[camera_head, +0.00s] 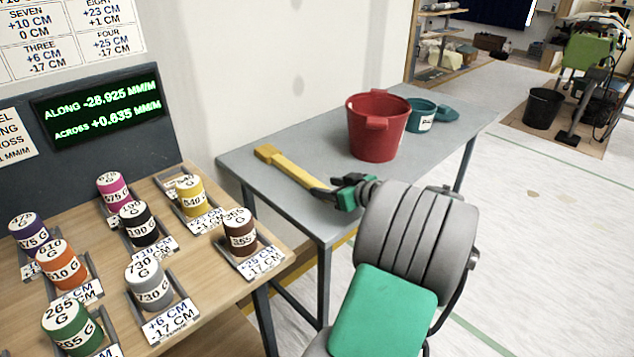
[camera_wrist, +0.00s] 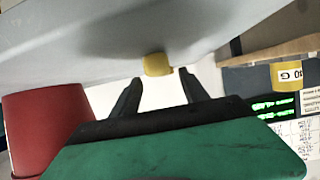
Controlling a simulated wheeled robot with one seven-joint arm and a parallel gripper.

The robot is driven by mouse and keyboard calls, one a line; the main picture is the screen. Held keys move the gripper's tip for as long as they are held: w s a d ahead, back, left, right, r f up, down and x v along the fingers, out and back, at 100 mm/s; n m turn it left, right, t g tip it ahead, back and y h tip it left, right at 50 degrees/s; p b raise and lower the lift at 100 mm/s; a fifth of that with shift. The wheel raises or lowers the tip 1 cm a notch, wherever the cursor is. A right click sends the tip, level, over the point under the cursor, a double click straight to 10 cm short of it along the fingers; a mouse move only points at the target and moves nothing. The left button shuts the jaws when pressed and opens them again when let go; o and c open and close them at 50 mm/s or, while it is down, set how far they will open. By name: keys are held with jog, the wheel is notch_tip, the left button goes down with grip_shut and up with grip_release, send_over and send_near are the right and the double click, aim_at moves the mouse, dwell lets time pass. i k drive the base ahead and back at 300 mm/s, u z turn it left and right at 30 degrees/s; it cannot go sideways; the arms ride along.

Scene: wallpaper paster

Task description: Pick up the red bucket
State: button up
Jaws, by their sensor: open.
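The red bucket (camera_head: 376,128) stands upright on the grey table in the head view, with a lug on its rim. In the wrist view the red bucket (camera_wrist: 45,130) shows at the left edge, partly cut off and outside the fingers. My gripper (camera_head: 322,191) is in front of the bucket and to its left, low by the table's front edge. In the wrist view my gripper (camera_wrist: 160,88) has its two dark fingers apart with nothing held. The end of a yellow-handled tool (camera_wrist: 157,64) shows beyond the gap between them.
The yellow-handled tool (camera_head: 285,168) lies on the grey table (camera_head: 245,165), left of the bucket. A teal labelled container (camera_head: 420,116) stands just right of the bucket. Several labelled weights sit in holders on the wooden bench (camera_head: 205,285) at left. Floor right of the table is open.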

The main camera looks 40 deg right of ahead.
aim_at(378, 119)
jog(key=z, duration=1.65)
